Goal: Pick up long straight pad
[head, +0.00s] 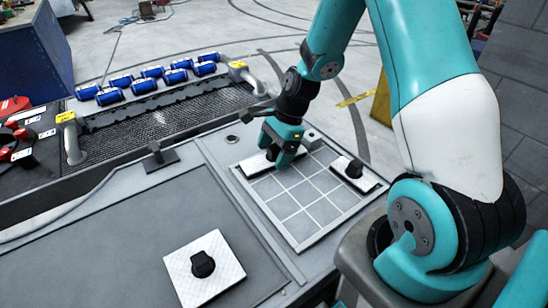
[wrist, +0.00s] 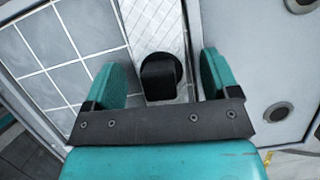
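A long, straight white pad (head: 255,165) with a textured top lies along the far-left edge of the gridded panel in the head view. In the wrist view the pad (wrist: 154,22) runs up the picture, with a black knob (wrist: 160,76) on it. My gripper (head: 281,157) is down over this pad. Its two teal fingers (wrist: 158,70) stand apart on either side of the knob, with a visible gap on each side. In the head view the gripper hides the knob and part of the pad.
Another oblong white pad (head: 375,183) with a black knob lies at the grid's right side. A square white pad (head: 218,250) with a knob lies on the grey panel in front. Several blue cans (head: 150,84) stand behind a dark belt (head: 165,115). A small black-handled fitting (head: 160,157) stands left of the grid.

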